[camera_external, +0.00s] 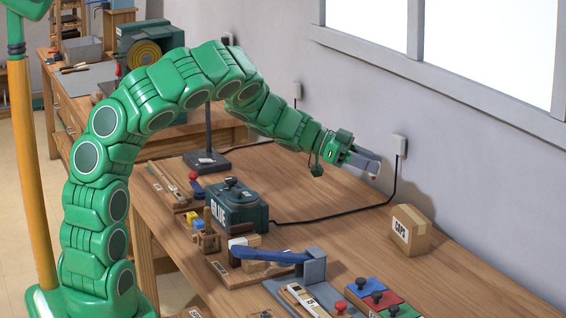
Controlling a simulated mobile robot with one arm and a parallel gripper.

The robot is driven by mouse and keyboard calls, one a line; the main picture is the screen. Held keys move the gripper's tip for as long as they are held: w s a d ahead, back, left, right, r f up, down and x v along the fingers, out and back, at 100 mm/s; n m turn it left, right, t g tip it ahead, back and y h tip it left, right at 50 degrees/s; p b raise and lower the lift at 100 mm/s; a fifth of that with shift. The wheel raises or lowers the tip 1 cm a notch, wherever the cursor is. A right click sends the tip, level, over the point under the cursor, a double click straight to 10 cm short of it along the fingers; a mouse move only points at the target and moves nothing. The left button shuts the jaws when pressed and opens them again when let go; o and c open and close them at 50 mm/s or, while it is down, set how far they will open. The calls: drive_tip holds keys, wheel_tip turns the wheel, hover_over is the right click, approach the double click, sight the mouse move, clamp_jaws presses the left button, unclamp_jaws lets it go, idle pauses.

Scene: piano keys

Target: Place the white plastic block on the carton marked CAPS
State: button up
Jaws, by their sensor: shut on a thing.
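My gripper (367,162), at the end of my green arm, is raised over the back of the bench near the wall. It is shut on a small pale thing, which I take to be the white plastic block; the grey fingers hide most of it. The carton marked CAPS (411,231) is a small brown cardboard box with a white label on its left face. It stands on the bench, below and to the right of my gripper, clearly apart from it. Its top looks closed and bare.
A dark green GLUE pot (236,204) stands on the wooden bench (330,215), with small blocks around it. A blue-handled lever tool (268,256) and red, blue and green pads with knobs (376,298) are in front. A black cable runs to the wall socket (399,146).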

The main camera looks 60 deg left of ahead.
drive_tip(key=shift+w+a+f, duration=0.15)
drive_tip(key=shift+w+f, duration=1.4)
drive_tip(key=shift+w, duration=0.65)
drive_tip(key=shift+w+a+f, duration=0.1)
drive_tip(key=shift+w+f, duration=1.4)
drive_tip(key=shift+w, duration=0.75)
drive_tip(key=shift+w+a+f, duration=0.15)
drive_tip(key=shift+w+f, duration=1.4)
drive_tip(key=shift+w, duration=0.65)
drive_tip(key=shift+f, duration=0.1)
drive_tip(key=shift+w+f, duration=0.35)
drive_tip(key=shift+f, duration=1.45)
drive_tip(key=o, duration=1)
drive_tip(key=shift+f, duration=0.1)
